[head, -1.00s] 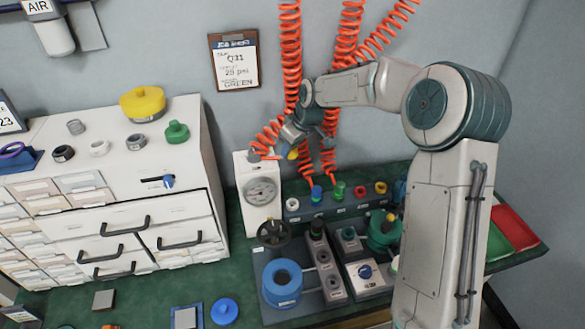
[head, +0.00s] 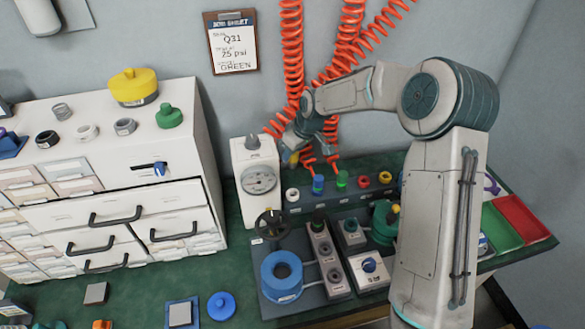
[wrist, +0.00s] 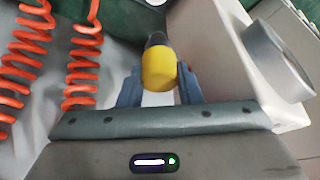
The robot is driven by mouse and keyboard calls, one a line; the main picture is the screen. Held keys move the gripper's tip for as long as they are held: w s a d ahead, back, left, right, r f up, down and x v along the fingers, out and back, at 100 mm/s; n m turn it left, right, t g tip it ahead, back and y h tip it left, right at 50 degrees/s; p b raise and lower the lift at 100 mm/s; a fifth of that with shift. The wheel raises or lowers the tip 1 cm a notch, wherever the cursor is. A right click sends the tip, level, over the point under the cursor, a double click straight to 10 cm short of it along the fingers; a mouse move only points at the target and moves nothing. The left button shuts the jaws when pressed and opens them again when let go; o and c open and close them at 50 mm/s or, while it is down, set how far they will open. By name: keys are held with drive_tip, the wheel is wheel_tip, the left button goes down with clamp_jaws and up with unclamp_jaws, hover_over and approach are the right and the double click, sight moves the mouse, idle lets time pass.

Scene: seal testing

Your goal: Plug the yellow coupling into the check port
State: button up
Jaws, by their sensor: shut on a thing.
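My gripper (wrist: 158,88) is shut on the yellow coupling (wrist: 158,70). In the wrist view the coupling stands between the two blue-grey fingers, with a dark end beyond it. In the head view my gripper (head: 298,148) and a bit of the yellow coupling (head: 292,158) show in the air, to the right of the white gauge box (head: 245,205). I cannot tell for sure which opening is the check port. The coupling's tip is partly hidden by my gripper in the head view.
Orange coiled hoses (head: 292,50) hang close around my gripper. A rail with white, blue, green (head: 342,180), red and yellow fittings lies below. A blue ring (head: 282,278) and grey blocks stand in front. A white drawer cabinet (head: 190,150) is at left.

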sight(292, 164)
wheel_tip(292, 164, down, 5)
drive_tip(key=shift+f+b, duration=0.1)
drive_tip(key=shift+b, duration=0.6)
drive_tip(key=shift+f+b, duration=1.7)
drive_tip(key=shift+f, duration=0.95)
drive_tip(key=shift+f+b, duration=1.05)
drive_tip(key=shift+f, duration=0.4)
drive_tip(key=o, duration=1.1)
drive_tip(key=p+v, duration=0.1)
drive_tip(key=v, duration=1.3)
